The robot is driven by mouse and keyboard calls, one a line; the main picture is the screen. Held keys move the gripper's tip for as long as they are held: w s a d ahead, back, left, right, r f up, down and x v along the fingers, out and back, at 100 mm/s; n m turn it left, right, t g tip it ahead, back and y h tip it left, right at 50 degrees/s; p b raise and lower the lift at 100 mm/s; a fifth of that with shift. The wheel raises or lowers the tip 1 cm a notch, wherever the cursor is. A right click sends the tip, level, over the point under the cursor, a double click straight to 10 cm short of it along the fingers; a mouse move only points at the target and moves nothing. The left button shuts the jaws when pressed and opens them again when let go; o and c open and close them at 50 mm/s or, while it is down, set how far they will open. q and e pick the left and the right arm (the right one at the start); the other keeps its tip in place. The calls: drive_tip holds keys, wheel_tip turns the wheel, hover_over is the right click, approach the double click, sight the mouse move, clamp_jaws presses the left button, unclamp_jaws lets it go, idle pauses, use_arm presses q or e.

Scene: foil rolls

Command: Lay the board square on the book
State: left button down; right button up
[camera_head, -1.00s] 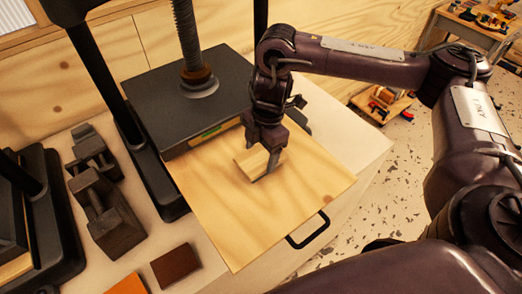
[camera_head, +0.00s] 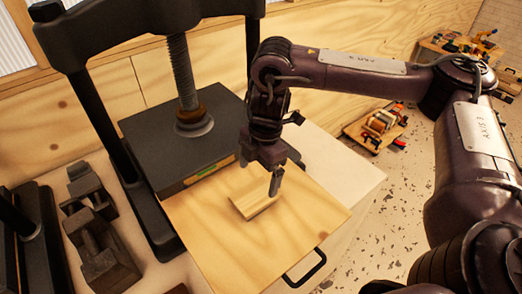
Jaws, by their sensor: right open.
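A small pale wooden board (camera_head: 250,203) lies on the large plywood tray (camera_head: 220,245) in front of the press. Its long edges are turned somewhat from the tray's edges. I cannot make out a separate book; anything under the board is hidden. My right gripper (camera_head: 274,186) is open, its fingers pointing down at the board's right end. Whether a finger touches the board is unclear. My left gripper is not in view.
The black press platen (camera_head: 185,125) and its screw stand right behind the tray. A black handle (camera_head: 305,270) sticks out at the tray's front right. Bare bench lies right of the tray.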

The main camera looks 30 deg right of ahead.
drive_tip(key=r, duration=0.4)
drive_tip(key=d+r+p, duration=0.1)
drive_tip(key=r, duration=0.1)
drive_tip(key=shift+f, duration=0.1)
idle(0.5)
